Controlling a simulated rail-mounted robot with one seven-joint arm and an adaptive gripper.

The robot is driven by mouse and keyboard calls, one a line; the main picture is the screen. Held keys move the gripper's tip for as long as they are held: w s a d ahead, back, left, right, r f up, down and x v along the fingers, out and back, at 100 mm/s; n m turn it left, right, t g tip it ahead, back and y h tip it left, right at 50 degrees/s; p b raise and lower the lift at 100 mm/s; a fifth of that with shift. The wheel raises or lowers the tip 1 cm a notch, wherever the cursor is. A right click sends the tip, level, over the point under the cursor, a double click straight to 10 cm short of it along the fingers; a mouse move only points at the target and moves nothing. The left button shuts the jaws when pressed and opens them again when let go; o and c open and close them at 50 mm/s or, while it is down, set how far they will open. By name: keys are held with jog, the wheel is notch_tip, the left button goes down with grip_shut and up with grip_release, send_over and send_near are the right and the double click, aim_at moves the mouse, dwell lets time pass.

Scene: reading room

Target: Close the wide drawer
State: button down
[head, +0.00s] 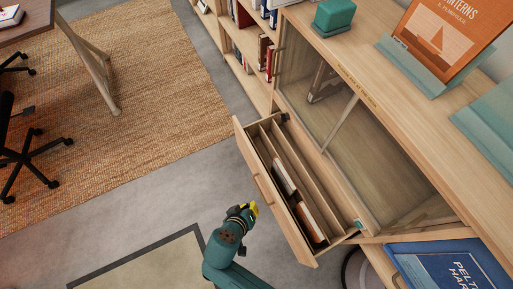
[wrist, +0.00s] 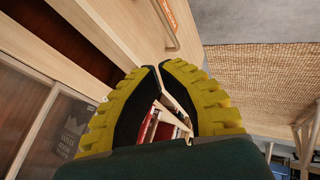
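The wide drawer (head: 299,222) is pulled out of the wooden cabinet in the head view, with dividers and a few book-like items inside. Its front panel carries a slim bar handle (head: 262,188). My gripper (head: 252,208) is outside the drawer, in front of its front panel and near the handle. In the wrist view, the wooden front (wrist: 118,28) and the handle (wrist: 166,24) show beyond the fingertips. The yellow, ribbed fingers of my gripper (wrist: 159,68) have their tips together with nothing held between them. I cannot tell whether they touch the drawer.
Glass doors (head: 330,110) sit behind the drawer. The cabinet top (head: 375,95) holds a teal box (head: 334,14) and an orange book on a stand (head: 440,40). A blue book (head: 450,268) is at lower right. Grey floor and a woven rug (head: 140,100) lie open to the left.

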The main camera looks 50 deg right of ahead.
jog(key=b, duration=0.5)
send_near(268, 186)
notch_tip(268, 186, down, 5)
jog(key=w+a, duration=0.1)
jog(key=w, duration=0.1)
jog(key=d, duration=0.1)
jog(key=d+b, duration=0.1)
jog(key=d, duration=0.1)
jog(key=shift+s+d+r, duration=0.2)
jog(key=shift+s+r, duration=0.1)
jog(key=shift+s, duration=0.1)
jog(key=shift+s+d+r+b, duration=0.1)
jog(key=shift+s+d+b, duration=0.05)
jog(key=shift+d+b, duration=0.15)
jog(key=shift+r, duration=0.1)
